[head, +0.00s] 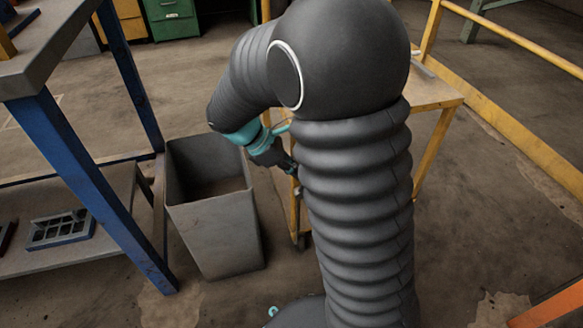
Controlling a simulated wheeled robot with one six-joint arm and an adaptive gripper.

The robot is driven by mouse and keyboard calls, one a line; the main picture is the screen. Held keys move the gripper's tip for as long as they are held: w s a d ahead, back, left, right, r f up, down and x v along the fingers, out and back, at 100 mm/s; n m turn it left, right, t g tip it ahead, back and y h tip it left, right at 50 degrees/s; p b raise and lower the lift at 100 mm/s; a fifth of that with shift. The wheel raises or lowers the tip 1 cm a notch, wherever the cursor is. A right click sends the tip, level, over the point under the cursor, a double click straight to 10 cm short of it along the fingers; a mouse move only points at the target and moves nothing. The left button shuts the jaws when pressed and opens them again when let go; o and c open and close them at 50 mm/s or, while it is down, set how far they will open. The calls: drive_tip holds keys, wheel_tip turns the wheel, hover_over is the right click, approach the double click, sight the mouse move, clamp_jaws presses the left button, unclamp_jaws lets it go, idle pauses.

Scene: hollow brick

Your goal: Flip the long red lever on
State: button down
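My gripper (289,166) shows small at the centre, left of my arm's ribbed column. It points down and to the right, beside a yellow-framed cart or table. Its fingers are small and dark and partly merge with the frame behind, so I cannot tell whether they are open or shut. I see no long red lever in the head view. My arm covers much of the middle and may hide it.
A grey bin (215,235) stands below and left of my gripper. A blue-legged workbench (85,185) fills the left side. The yellow cart (437,92) stands behind my arm. A yellow rail (530,150) runs along the right. Open floor lies at lower right.

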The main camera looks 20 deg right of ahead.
drive_tip(key=shift+a, duration=0.1)
drive_tip(key=p+v, duration=0.3)
drive_tip(key=v, duration=1)
drive_tip(key=shift+w+a+f, duration=0.25)
drive_tip(key=shift+a+f, duration=0.1)
drive_tip(key=shift+f, duration=0.05)
drive_tip(key=s+d+r+m+t+y, duration=0.2)
drive_tip(key=s+m, duration=0.3)
drive_tip(key=s, duration=0.1)
drive_tip(key=s+d+r+m+t+y, duration=0.2)
drive_tip(key=s+d+m+t+y, duration=0.1)
drive_tip(key=s+m, duration=0.2)
drive_tip(key=s+d+r+m+t+y, duration=0.2)
drive_tip(key=s+m, duration=0.3)
drive_tip(key=s, duration=0.3)
drive_tip(key=shift+d+r+m+y, duration=0.25)
drive_tip(key=shift+r+m+y, duration=0.05)
drive_tip(key=shift+r, duration=0.05)
drive_tip(key=shift+s, duration=0.15)
